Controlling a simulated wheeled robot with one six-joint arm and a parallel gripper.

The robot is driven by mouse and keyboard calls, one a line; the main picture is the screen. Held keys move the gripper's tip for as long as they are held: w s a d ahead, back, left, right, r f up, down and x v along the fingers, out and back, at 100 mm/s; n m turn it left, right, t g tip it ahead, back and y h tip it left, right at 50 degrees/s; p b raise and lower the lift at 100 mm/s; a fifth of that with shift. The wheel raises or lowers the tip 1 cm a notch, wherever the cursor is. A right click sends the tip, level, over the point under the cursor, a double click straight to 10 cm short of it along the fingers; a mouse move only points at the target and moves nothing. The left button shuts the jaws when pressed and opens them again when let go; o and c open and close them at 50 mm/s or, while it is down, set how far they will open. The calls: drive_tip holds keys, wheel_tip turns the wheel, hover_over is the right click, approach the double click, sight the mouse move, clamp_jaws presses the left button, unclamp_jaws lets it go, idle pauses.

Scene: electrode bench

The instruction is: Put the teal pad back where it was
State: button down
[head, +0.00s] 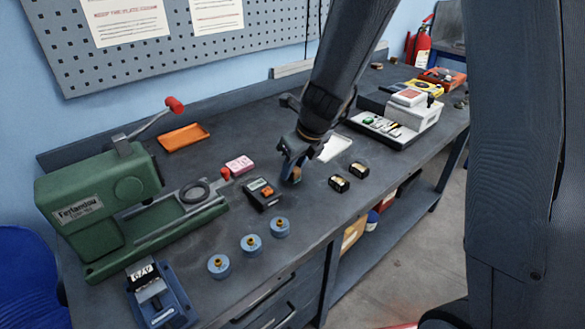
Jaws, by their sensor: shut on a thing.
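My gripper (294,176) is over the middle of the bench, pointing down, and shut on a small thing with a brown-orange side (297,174). The jaws hide most of this thing, so I cannot tell whether it is the teal pad. Three round blue pads with brass studs stand in a slanting row near the front edge: a near one (219,266), a middle one (251,244) and a far one (280,228). Two black pads with gold tops, (339,183) and (359,169), stand right of my gripper.
A black meter (262,194) with orange parts and a pink box (239,164) stand left of my gripper. A green machine (100,200) fills the left, with a blue device (160,298) before it. A white sheet or tray (335,149) lies behind; white equipment (412,112) stands right.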

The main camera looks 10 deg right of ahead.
drive_tip(key=c, duration=1.5)
unclamp_jaws()
drive_tip(key=shift+f, duration=0.1)
drive_tip(key=shift+r, duration=0.45)
drive_tip(key=p+v, duration=0.3)
drive_tip(key=v, duration=0.8)
drive_tip(key=shift+s+d+f+n+g+h, duration=0.45)
drive_tip(key=shift+s+d+f+n, duration=0.8)
drive_tip(key=shift+s+n, duration=2.55)
drive_tip(key=shift+s+d+f+n+g+h, duration=0.55)
drive_tip(key=shift+s+d+n, duration=1.2)
drive_tip(key=shift+n, duration=4.2)
drive_tip(key=shift+s+d+f+n+g+h, duration=0.3)
drive_tip(key=shift+s+d+f+n, duration=1.05)
drive_tip(key=shift+s+n, duration=2.4)
drive_tip(key=shift+w+d+r+n, duration=0.1)
drive_tip(key=shift+w+r+n, duration=0.05)
drive_tip(key=shift+w+n, duration=0.4)
drive_tip(key=shift+w+d+r+n, duration=0.1)
drive_tip(key=shift+w+r+n, duration=0.05)
drive_tip(key=shift+w+n, duration=0.4)
